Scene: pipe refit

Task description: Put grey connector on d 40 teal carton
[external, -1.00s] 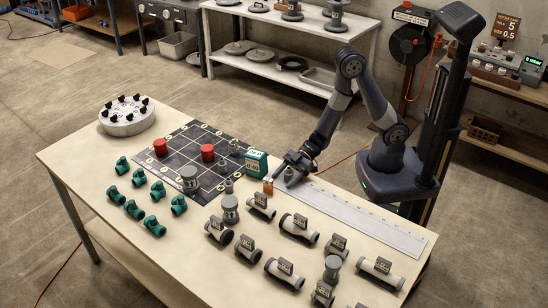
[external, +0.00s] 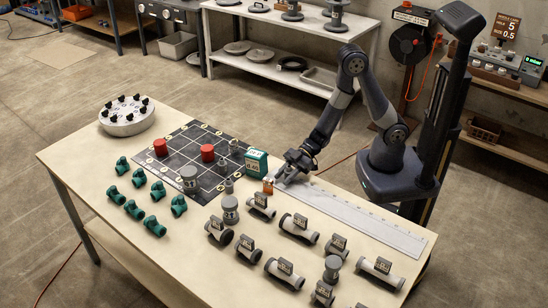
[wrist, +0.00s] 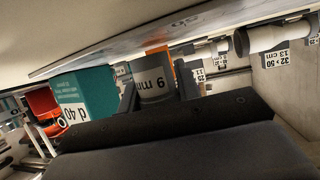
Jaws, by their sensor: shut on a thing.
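The teal carton marked d 40 (external: 256,163) stands upright on the table at the right edge of the dark grid mat. It also shows at the left of the wrist view (wrist: 85,98). My gripper (external: 284,177) is low over the table, just right of the carton and apart from it. It is shut on the grey connector, a short grey cylinder with printed marks (wrist: 153,76). In the external view my jaws largely hide the connector. I cannot tell whether it still touches the table.
A small orange block (external: 268,187) stands close in front of my gripper. A long pale ruler strip (external: 360,217) lies to the right. Several pipe fittings with tags fill the front. The grid mat (external: 178,150) bears red and grey cylinders; several teal fittings (external: 133,210) lie left.

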